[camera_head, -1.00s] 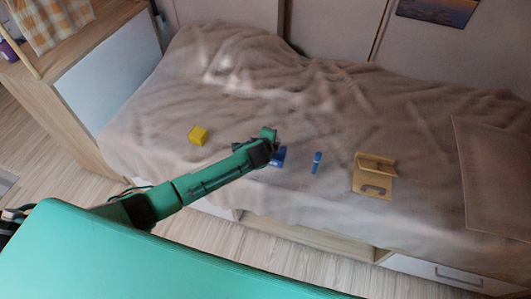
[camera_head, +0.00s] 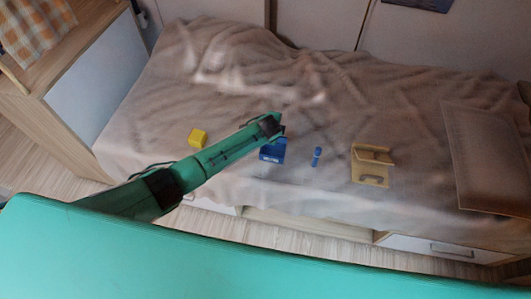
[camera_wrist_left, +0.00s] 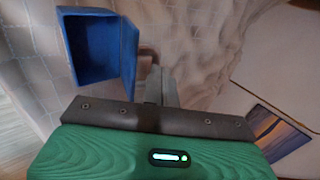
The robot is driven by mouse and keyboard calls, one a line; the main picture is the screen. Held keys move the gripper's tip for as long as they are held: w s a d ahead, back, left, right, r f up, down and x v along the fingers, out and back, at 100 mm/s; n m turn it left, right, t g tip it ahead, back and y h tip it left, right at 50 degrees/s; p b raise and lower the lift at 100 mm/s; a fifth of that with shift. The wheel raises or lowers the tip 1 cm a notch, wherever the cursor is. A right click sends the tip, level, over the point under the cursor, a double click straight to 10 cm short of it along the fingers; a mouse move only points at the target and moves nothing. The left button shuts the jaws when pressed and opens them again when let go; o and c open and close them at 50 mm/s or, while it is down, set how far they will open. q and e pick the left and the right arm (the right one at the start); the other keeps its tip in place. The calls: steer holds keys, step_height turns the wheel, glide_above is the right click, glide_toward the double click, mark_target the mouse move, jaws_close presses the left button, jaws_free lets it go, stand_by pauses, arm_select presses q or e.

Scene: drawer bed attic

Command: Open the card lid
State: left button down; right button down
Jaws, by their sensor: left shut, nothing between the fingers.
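A blue box (camera_head: 272,152) with white lettering lies on the bed. In the left wrist view the blue box (camera_wrist_left: 86,45) shows an open hollow, and a blue panel like a lid (camera_wrist_left: 129,62) stands out from its right side. My left gripper (camera_head: 277,123) is at the box's far edge in the head view. Its grey fingers (camera_wrist_left: 161,87) are shut and empty, just right of the blue panel; contact cannot be told. A tan box (camera_head: 371,172) with a flap and a dark handle mark sits further right. My right gripper is not in view.
A yellow cube (camera_head: 198,138) lies left of my arm. A small blue stick-like item (camera_head: 316,156) lies between the two boxes. The blanket behind the boxes is clear.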

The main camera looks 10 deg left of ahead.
arm_select(q)
steer(key=shift+w+d, duration=0.1)
steer(key=shift+w, duration=0.2)
steer(key=shift+r, duration=0.15)
stand_by(0.4)
steer(key=p+v, duration=0.1)
steer(key=v, duration=1.3)
steer(key=shift+r+p, duration=0.35)
steer(key=shift+r, duration=0.25)
steer(key=shift+w, duration=0.1)
